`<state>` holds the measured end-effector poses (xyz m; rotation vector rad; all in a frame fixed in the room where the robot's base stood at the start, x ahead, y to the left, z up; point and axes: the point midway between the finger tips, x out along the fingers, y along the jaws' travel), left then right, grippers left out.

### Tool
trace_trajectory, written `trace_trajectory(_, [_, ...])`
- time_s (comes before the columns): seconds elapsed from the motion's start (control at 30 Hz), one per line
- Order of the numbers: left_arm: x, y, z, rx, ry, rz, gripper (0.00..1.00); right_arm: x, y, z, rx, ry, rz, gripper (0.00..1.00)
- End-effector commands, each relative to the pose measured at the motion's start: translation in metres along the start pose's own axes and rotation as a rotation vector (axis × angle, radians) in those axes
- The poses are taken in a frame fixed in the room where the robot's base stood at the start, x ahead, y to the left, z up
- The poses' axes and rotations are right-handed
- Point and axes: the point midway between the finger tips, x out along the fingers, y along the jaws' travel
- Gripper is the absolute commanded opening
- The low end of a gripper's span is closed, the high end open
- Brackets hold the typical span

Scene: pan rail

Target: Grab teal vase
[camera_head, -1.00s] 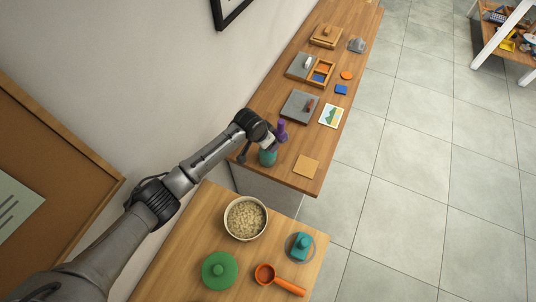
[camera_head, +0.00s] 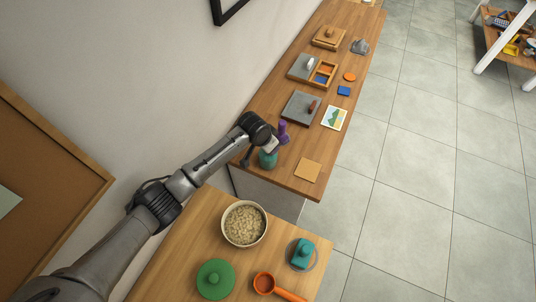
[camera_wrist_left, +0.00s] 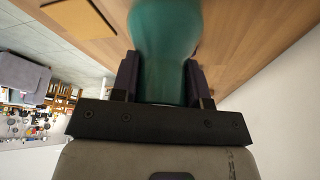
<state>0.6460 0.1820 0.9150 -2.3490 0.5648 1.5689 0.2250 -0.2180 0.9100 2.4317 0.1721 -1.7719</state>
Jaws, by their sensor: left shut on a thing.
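The teal vase (camera_head: 267,159) stands at the near end of the long wooden table, by the wall side. It also fills the upper middle of the left wrist view (camera_wrist_left: 165,45). My left gripper (camera_head: 268,150) reaches it from the left. In the left wrist view its two dark fingers (camera_wrist_left: 160,82) are shut on the vase, one on each side. The vase's base is out of the wrist view, so I cannot tell there if it touches the table. My right gripper is not in view.
A purple object (camera_head: 283,132) stands just behind the vase. A tan square (camera_head: 308,170) lies to its right. The nearer table holds a bowl of oats (camera_head: 244,223), a green lid (camera_head: 215,279), a teal-handled lid (camera_head: 302,253) and an orange scoop (camera_head: 265,283). Bare floor lies to the right.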

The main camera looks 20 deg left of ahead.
Motion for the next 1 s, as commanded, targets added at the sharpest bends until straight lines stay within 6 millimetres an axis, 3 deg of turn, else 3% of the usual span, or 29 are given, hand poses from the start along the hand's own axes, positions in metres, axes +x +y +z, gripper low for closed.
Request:
trace_trajectory(0.37, [0.0,0.0,0.0,0.0,-0.001,0.0,0.0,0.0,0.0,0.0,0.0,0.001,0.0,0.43])
trace_trajectory(0.77, [-0.003,0.0,-0.002,0.0,0.002,0.0,0.0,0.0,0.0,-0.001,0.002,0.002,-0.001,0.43])
trace_trajectory(1.0, [-0.027,-0.001,-0.012,0.0,0.004,-0.001,0.0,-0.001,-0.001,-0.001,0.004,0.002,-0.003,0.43])
